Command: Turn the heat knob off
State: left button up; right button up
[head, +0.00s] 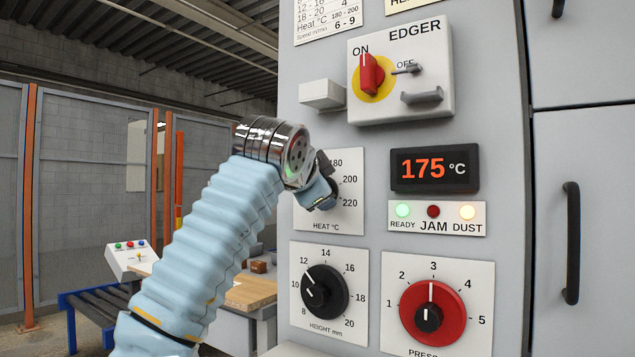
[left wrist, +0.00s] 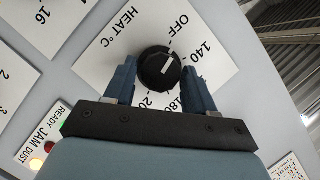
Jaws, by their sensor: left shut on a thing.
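The heat knob (left wrist: 160,70) is a round black knob with a white pointer line, on a white plate (left wrist: 110,55) marked OFF, 140, 180 and 200. In the left wrist view its pointer faces the side between OFF and 140; the exact setting is hard to read. My left gripper (left wrist: 160,82) has one blue finger on each side of the knob and is shut on it. In the head view the left gripper (head: 320,193) covers most of the knob on the HEAT plate (head: 346,218). My right gripper is not in view.
The display (head: 434,169) reads 175 °C, above the READY, JAM and DUST lamps (head: 436,218). The EDGER switch (head: 371,74) with its red handle is above, beside a protruding block (head: 322,95). The height knob (head: 325,291) and red pressure knob (head: 433,313) are below.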

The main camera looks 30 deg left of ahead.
pick_arm(q)
jog(key=shift+a+r+n, duration=0.15)
jog(key=shift+r+n, duration=0.05)
jog(key=shift+n, duration=0.4)
jog(key=shift+h+p, duration=0.3)
jog(key=shift+c, duration=1)
jog(key=shift+g, duration=0.3)
jog(key=o, duration=0.9)
jog(key=shift+f, duration=0.1)
jog(key=shift+o, duration=0.7)
jog(key=shift+w+f, duration=0.15)
jog(key=shift+w, duration=0.1)
jog(key=v, duration=1.4)
